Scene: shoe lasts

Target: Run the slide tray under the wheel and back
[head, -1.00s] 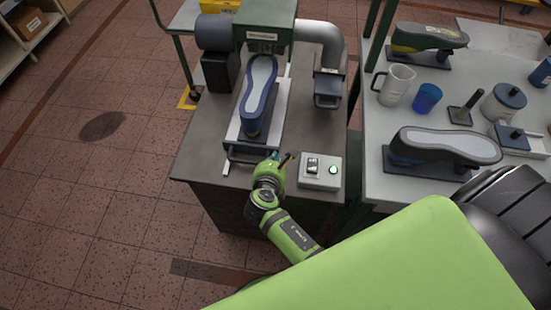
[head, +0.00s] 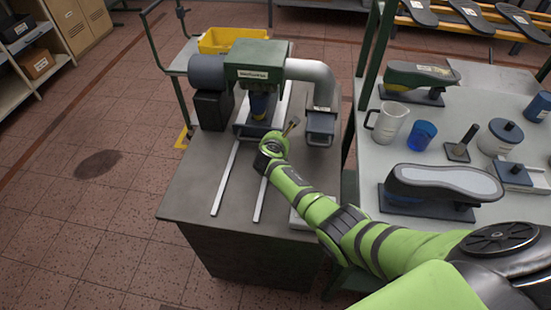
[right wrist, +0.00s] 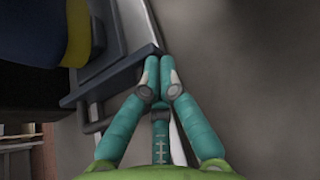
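The slide tray (head: 240,131) is far back on its rails, under the green head of the machine (head: 262,55). My right gripper (head: 282,133) is at the right part of the tray's front edge. In the right wrist view its teal fingers (right wrist: 160,72) are drawn together, tips at the dark tray edge (right wrist: 105,78). Nothing is visible between them. The tray's handle (right wrist: 92,127) shows beside the fingers. My left gripper is out of view.
Two bare rails (head: 225,180) run forward over the clear grey bench top (head: 195,175). A duct (head: 320,85) stands right of the machine. The right-hand table holds a jug (head: 390,123), a blue cup (head: 421,135) and another last (head: 445,182). My arm mostly covers the control box.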

